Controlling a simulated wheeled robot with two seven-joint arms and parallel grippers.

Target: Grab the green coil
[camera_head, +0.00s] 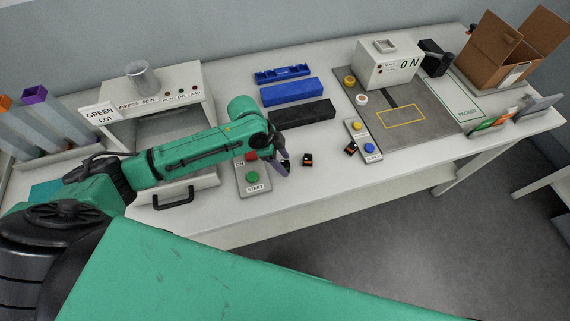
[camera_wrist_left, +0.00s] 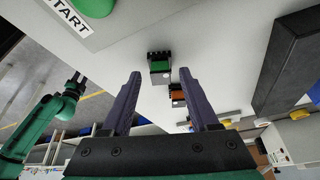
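The green coil (camera_wrist_left: 159,67) is a small dark and grey block with a green band, lying on the white table in the left wrist view. In the head view it is mostly hidden behind my left gripper (camera_head: 281,163). In the left wrist view my left gripper (camera_wrist_left: 160,74) is open, its two dark fingers spread apart. The coil shows just beyond and between the fingertips, and nothing is held. Whether the fingers touch it I cannot tell.
A similar orange-marked block (camera_head: 308,159) lies close to the right, and another (camera_head: 350,149) farther right. The START button box (camera_head: 253,178) stands just left of the gripper. A black bar (camera_head: 301,113) and blue bar (camera_head: 290,91) lie behind. The table's front edge is near.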

